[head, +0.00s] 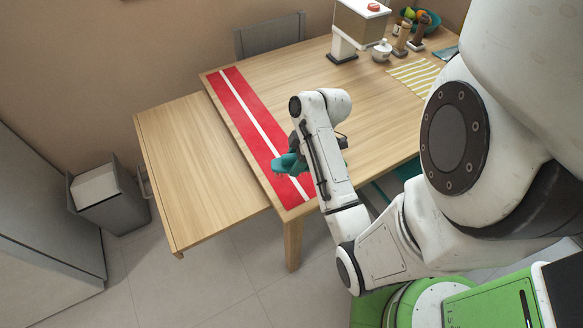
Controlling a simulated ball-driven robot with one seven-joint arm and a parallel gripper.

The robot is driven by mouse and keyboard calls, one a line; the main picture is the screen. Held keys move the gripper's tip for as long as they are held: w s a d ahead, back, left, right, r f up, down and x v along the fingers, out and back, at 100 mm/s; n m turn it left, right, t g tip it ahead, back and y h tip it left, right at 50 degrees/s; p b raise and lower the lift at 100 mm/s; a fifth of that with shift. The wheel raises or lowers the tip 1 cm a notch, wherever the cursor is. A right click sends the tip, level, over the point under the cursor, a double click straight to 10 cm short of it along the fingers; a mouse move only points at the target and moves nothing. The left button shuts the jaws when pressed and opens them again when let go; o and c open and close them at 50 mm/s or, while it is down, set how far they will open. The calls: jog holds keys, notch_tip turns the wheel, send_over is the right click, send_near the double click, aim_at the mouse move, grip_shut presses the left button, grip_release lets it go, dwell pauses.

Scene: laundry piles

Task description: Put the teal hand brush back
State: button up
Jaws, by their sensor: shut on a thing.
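The teal hand brush (289,164) is in my gripper (297,151), above the red runner near the table's left end. My gripper is shut on it, and the arm and wrist hide part of both. I cannot tell how far above the table the brush is.
A red runner (232,90) with a white stripe lies along the left end of the wooden table (375,140). A lower, bare wooden surface (195,165) adjoins it on the left. A grey bin (110,205) stands on the floor. A coffee-machine-like appliance (357,25), jars, a bowl and a striped cloth (415,76) stand farther back.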

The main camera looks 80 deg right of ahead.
aim_at(291, 166)
jog(key=shift+w+d+f, duration=0.3)
jog(key=shift+f, duration=0.2)
jog(key=shift+w+d+f, duration=0.25)
jog(key=shift+d+f, duration=0.05)
jog(key=shift+f, duration=0.2)
jog(key=shift+w+f+p, duration=0.1)
jog(key=shift+f+p, duration=0.2)
jog(key=shift+f, duration=1.35)
jog(key=shift+f, duration=0.15)
jog(key=o, duration=1.2)
